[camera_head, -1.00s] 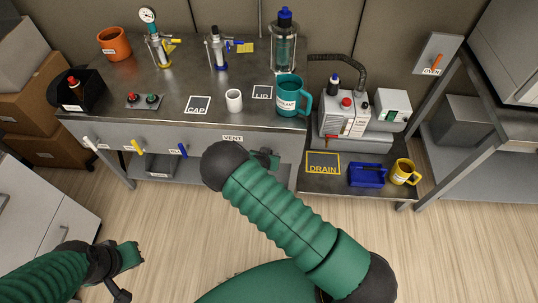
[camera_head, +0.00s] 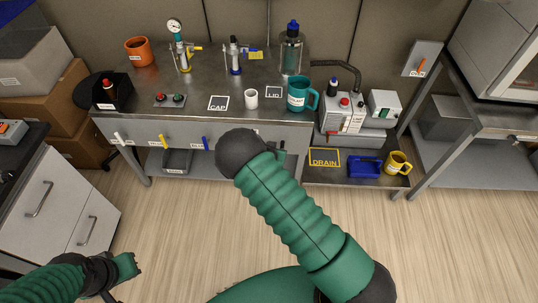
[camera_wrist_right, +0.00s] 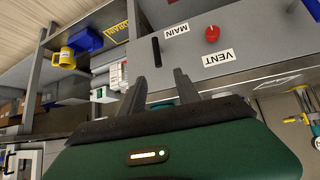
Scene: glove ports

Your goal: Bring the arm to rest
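My right arm (camera_head: 290,215) reaches up across the middle of the head view, its black wrist end in front of the bench front. Its gripper is mostly hidden behind that wrist there. In the right wrist view the right gripper (camera_wrist_right: 161,84) has two dark fingers standing apart with nothing between them. They point toward the grey bench front, which has a black MAIN handle (camera_wrist_right: 156,51) and a red VENT knob (camera_wrist_right: 212,34). My left gripper (camera_head: 130,267) is low at the left of the head view, over the floor; its fingers are too small to read.
The metal bench (camera_head: 190,90) holds an orange pot (camera_head: 138,51), a white cup (camera_head: 251,99), a teal jug (camera_head: 299,95) and glassware. A lower shelf at right holds a blue tray (camera_head: 365,168) and a yellow mug (camera_head: 397,163). A drawer cabinet (camera_head: 55,205) stands at left. Open floor lies between.

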